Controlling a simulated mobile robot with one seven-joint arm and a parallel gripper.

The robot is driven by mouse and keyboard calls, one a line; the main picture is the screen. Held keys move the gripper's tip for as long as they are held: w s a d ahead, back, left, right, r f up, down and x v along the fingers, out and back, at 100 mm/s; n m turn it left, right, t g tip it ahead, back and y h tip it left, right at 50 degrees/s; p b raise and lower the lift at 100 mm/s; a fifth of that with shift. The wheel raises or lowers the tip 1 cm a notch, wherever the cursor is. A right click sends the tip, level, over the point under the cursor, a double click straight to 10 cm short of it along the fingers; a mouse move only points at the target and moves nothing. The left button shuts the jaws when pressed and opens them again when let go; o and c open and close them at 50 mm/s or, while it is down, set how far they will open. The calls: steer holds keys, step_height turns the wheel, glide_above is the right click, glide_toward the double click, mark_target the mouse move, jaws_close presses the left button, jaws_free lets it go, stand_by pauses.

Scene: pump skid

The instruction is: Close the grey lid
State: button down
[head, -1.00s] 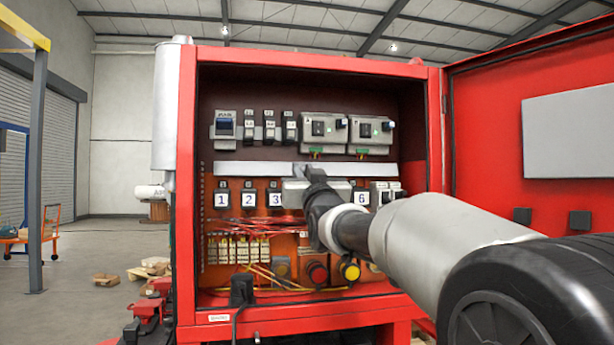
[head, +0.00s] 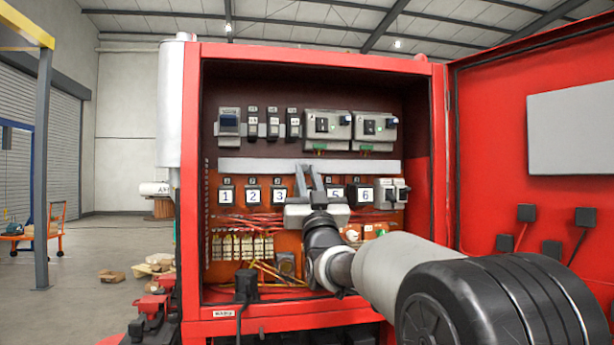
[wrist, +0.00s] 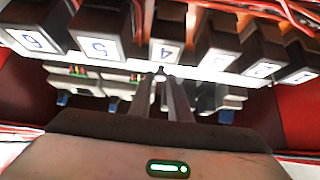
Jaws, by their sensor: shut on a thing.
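The grey lid (head: 260,165) is a long pale strip across the cabinet, between the upper devices and the numbered row. It also shows in the wrist view (wrist: 215,76), which looks at the panel upside down. My gripper (head: 307,168) reaches up to the lid near its middle, with its fingers in front of breaker 4. In the wrist view the fingertips (wrist: 161,76) are close together on a small knob-like part at the lid's edge. My gripper's body hides part of the panel below. How far the lid stands open is hard to tell.
Numbered breakers (head: 252,195) sit just below the lid. Grey switch devices (head: 326,126) sit above it. Red cabinet walls (head: 190,200) close in both sides, and the red door (head: 490,150) stands open at right. Loose wires (head: 250,222) run below the breakers.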

steer(key=c, duration=1.7)
jaws_free()
steer(key=shift+w, duration=0.1)
steer(key=v, duration=1.7)
steer(key=shift+s+f, duration=0.2)
